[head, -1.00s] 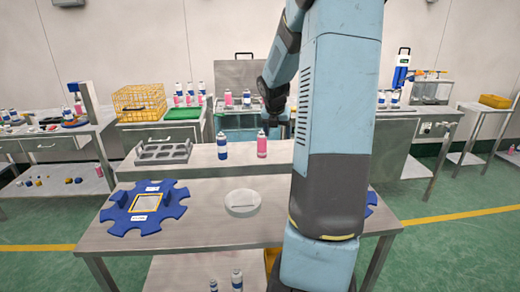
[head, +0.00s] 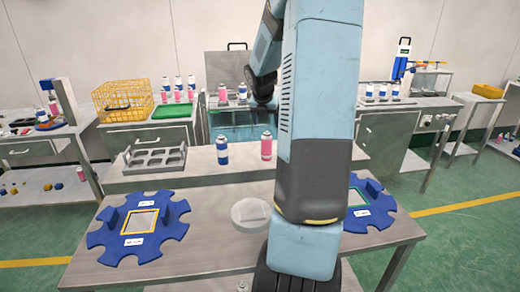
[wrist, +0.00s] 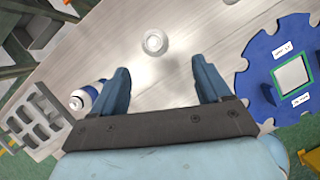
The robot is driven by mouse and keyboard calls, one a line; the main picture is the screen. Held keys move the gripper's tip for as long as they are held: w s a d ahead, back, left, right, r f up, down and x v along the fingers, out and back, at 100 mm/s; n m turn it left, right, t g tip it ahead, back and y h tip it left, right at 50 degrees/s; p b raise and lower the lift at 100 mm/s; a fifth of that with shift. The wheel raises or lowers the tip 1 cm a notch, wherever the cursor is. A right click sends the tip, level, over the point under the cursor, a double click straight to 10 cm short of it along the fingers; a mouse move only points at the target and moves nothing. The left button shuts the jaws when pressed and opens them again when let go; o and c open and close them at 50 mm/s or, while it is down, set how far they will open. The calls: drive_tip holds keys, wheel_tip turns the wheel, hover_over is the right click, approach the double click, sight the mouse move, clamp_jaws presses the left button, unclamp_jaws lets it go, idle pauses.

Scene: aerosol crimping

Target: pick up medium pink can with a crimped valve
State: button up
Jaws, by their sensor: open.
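A pink can with a white top (head: 266,146) stands upright on the raised rear shelf of the table in the head view, right of a blue can (head: 222,150). Its valve is too small to judge. My gripper (wrist: 161,66) is open, with nothing between its fingers in the wrist view. In the head view its dark wrist is above and behind the cans, its fingers not clear. The wrist view shows a blue-and-white can (wrist: 82,100) left of the fingers. I cannot pick out the pink can there. A pale round thing (wrist: 155,42) lies ahead of the fingers.
A grey slotted rack (head: 155,160) stands left of the cans. Blue notched plates lie left (head: 112,224) and right (head: 376,192), with a round white disc (head: 240,222) between. More cans (head: 178,90) stand on the back benches.

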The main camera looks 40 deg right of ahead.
sight(267, 135)
drive_tip(key=x, duration=0.7)
drive_tip(key=shift+w+a+f, duration=0.15)
drive_tip(key=shift+w+a, duration=0.05)
drive_tip(key=shift+w, duration=0.15)
drive_tip(key=shift+x, duration=3.15)
drive_tip(key=c, duration=1)
drive_tip(key=shift+c, duration=0.2)
drive_tip(key=shift+w+r, duration=0.1)
drive_tip(key=shift+r, duration=0.4)
wheel_tip(267, 135, up, 3)
drive_tip(key=shift+f, duration=0.15)
drive_tip(key=s+a+r, duration=0.8)
drive_tip(key=s+r, duration=0.1)
drive_tip(key=s, duration=0.2)
drive_tip(key=shift+a+r, duration=0.15)
drive_tip(key=shift+a, duration=0.25)
